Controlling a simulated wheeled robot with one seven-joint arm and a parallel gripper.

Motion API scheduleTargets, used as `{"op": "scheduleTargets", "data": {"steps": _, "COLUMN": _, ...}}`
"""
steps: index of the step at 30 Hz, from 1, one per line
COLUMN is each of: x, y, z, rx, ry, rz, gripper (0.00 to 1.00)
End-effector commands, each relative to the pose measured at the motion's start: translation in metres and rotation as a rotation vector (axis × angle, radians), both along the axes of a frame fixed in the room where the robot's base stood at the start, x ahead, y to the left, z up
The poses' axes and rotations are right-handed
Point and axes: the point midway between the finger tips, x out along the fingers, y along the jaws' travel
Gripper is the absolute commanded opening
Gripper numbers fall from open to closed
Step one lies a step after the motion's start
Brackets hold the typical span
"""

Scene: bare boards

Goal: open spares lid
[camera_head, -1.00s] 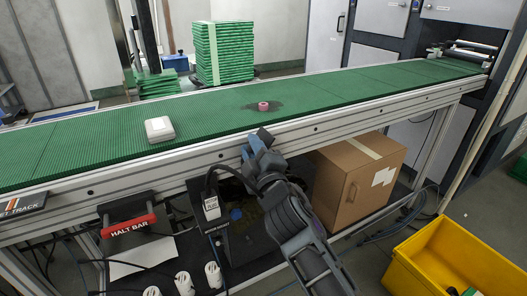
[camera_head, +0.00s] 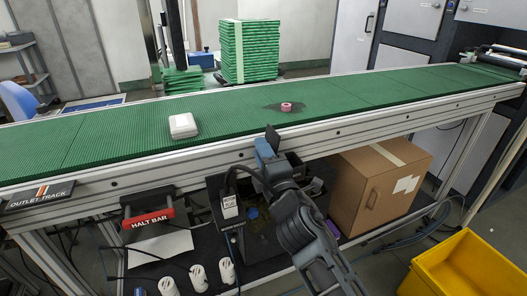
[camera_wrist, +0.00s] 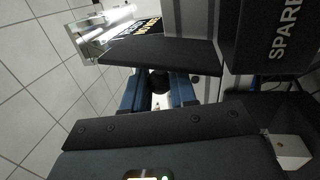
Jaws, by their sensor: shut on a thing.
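My gripper (camera_head: 268,148) is at the front edge of the green conveyor, above the dark open-topped spares box (camera_head: 265,255) on the shelf below. In the wrist view its blue fingers (camera_wrist: 157,92) are shut on a small black round knob (camera_wrist: 158,82). The knob sits at a flat dark panel (camera_wrist: 160,53), which looks like the lid. White letters reading "SPARE" show on a dark face (camera_wrist: 272,45) at the right of the wrist view. My arm hides part of the box and its contents in the head view.
A cardboard box (camera_head: 375,190) stands right of the spares box. The red halt bar (camera_head: 149,218) and white cylinders are to the left. A pink ring (camera_head: 287,107) and a white block (camera_head: 183,125) lie on the conveyor (camera_head: 110,140). A yellow bin (camera_head: 465,265) is at lower right.

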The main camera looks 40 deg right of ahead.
Motion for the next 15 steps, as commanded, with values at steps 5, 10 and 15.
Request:
{"op": "scheduleTargets", "data": {"steps": 5, "x": 0.0, "y": 0.0005, "z": -0.0008, "rx": 0.0, "ry": 0.001, "rz": 0.001, "gripper": 0.0}}
{"op": "scheduleTargets", "data": {"steps": 10, "x": 0.0, "y": 0.0004, "z": -0.0009, "rx": 0.001, "ry": 0.002, "rz": 0.001, "gripper": 0.31}}
{"op": "scheduleTargets", "data": {"steps": 15, "x": 0.0, "y": 0.0002, "z": -0.0006, "rx": 0.001, "ry": 0.001, "rz": 0.0, "gripper": 0.48}}
